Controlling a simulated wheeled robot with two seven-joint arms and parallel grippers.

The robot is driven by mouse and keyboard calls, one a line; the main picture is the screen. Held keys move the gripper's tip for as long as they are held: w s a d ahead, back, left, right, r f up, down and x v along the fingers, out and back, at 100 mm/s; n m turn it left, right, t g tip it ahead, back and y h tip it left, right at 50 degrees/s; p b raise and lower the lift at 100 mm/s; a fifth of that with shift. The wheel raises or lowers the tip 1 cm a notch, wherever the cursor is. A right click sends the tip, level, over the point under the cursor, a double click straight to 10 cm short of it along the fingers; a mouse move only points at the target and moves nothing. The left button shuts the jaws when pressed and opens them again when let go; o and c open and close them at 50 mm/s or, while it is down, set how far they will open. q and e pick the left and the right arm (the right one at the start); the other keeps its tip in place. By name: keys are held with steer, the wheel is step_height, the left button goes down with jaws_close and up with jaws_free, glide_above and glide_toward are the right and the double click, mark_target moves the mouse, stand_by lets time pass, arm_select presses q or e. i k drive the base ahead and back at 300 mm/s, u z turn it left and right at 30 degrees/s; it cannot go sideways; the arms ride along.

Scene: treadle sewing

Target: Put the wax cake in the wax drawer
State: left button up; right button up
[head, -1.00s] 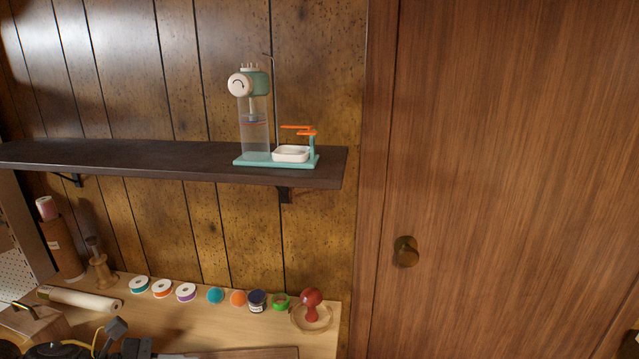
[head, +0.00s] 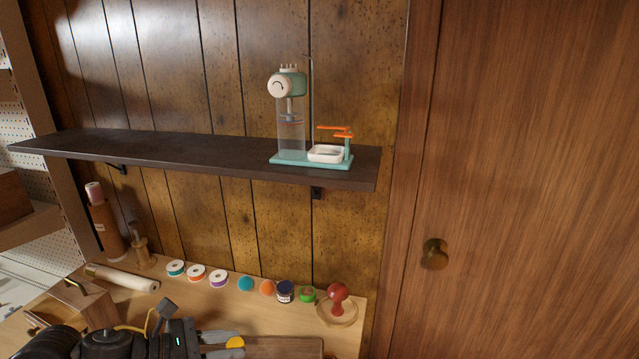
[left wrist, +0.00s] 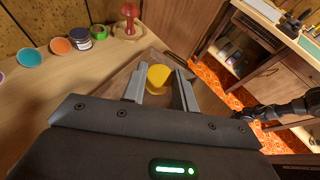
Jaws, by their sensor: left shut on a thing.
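My left gripper (head: 225,345) is at the bottom of the head view, above the table. It is shut on the yellow wax cake (head: 236,343). In the left wrist view the wax cake (left wrist: 158,76) shows between the two grey fingers, partly hidden by them. Below it lies a brown wooden piece with a raised edge (left wrist: 122,82); I cannot tell whether this is the wax drawer. A dark arm end, likely my right gripper (left wrist: 242,114), shows at the right of the wrist view, too small to read.
Along the table's back stand spools (head: 196,272), coloured discs (head: 246,284), a dark blue jar (head: 285,291), a green roll (head: 306,294) and a red knobbed thing (head: 338,298). A wooden box with a brass handle (head: 93,304) is at left. A shelf (head: 180,153) hangs above.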

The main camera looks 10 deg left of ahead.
mark_target(64, 322)
steer(key=z, duration=2.1)
steer(key=k, duration=1.3)
steer(key=u, duration=1.8)
